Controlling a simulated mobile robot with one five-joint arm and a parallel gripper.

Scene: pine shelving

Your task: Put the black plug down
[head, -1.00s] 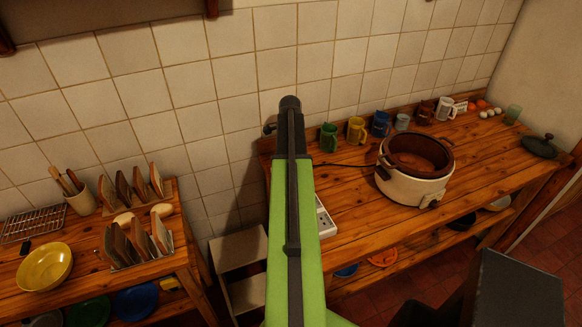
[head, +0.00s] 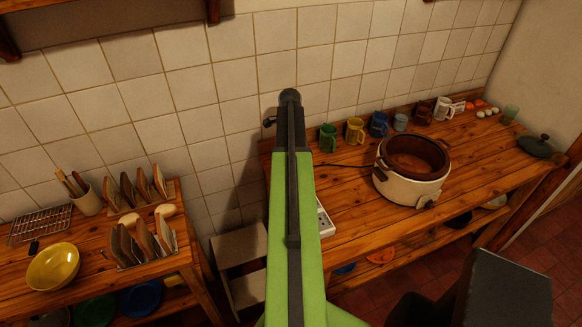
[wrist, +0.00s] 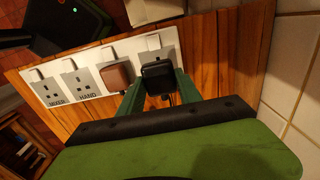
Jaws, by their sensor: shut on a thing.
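In the wrist view, the black plug (wrist: 157,77) is between the two green fingers of my gripper (wrist: 160,88), which is shut on it. A cable hangs from the plug. The plug is over or at the right end of a white socket strip (wrist: 98,96), next to a brown plug (wrist: 115,75) in the neighbouring socket. I cannot tell whether the black plug touches the strip. In the head view the strip (head: 325,218) shows in part beside my green arm, which hides my gripper and the plug.
The strip lies on a wooden counter (head: 350,245), with sockets labelled MIXER and HAND. A white slow cooker (head: 405,185) stands to the right, with several mugs behind it. A tiled wall rises close behind. At the left, another counter holds a yellow bowl (head: 53,267) and racks.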

